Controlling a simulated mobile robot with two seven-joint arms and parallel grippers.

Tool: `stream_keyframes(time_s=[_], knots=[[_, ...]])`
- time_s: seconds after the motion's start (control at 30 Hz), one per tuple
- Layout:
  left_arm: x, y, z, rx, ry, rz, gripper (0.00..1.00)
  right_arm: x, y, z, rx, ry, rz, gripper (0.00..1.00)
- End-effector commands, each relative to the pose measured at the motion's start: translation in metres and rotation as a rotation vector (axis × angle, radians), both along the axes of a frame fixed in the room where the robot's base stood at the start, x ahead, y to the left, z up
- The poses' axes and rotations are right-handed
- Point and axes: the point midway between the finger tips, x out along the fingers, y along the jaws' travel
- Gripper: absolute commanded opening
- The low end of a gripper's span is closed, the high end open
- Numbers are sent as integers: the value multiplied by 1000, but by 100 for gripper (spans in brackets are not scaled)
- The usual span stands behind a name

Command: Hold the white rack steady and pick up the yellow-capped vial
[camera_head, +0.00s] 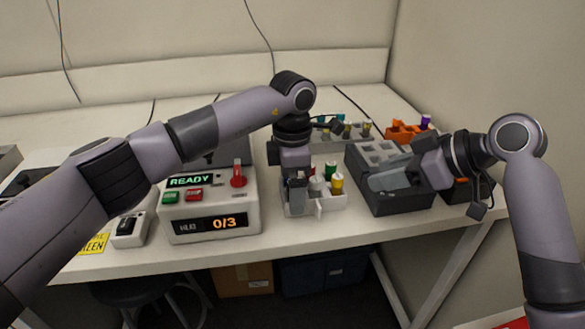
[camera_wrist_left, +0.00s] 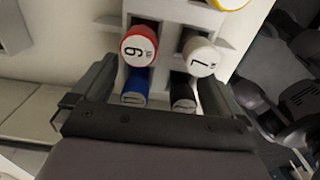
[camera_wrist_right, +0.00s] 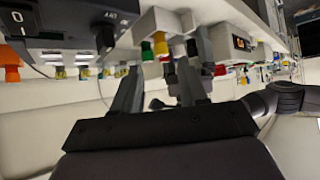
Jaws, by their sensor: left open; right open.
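The white rack (camera_head: 329,203) stands near the table's front edge and holds several capped vials. The yellow-capped vial (camera_head: 337,184) is upright at its right side; its cap shows at the top edge of the left wrist view (camera_wrist_left: 230,3) and in the right wrist view (camera_wrist_right: 160,43). My left gripper (camera_head: 297,197) points down at the rack's left part. Its open fingers (camera_wrist_left: 160,80) lie either side of the rack; contact cannot be told. My right gripper (camera_head: 374,184) is open and empty, right of the rack, its fingers (camera_wrist_right: 158,70) pointing toward the vials.
Red (camera_wrist_left: 138,47), white (camera_wrist_left: 201,57), blue and black caps sit close together in the rack. A dark grey block (camera_head: 392,204) stands right of the rack. A control box (camera_head: 210,207) reading READY and 0/3 stands left. Another vial rack and an orange holder (camera_head: 404,131) are behind.

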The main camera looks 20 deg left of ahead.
Motion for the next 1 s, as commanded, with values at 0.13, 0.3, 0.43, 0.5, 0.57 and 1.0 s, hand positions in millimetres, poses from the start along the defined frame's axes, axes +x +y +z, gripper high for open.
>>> stream_keyframes(time_s=[0.13,0.3,0.43,0.5,0.57,1.0], knots=[[0,0,-13,-1,0,-1,100,0,0,0,0,0,0,43],[0,0,-16,0,-2,-1,100,0,0,0,0,0,0,43],[0,0,-16,-1,-3,-1,100,0,0,0,0,0,0,43],[0,0,-16,-1,-2,-1,87,0,0,0,0,0,0,43],[0,0,-16,-1,-2,-1,67,0,0,0,0,0,0,43],[0,-1,-15,-2,-3,-1,56,0,0,0,0,0,0,43]])
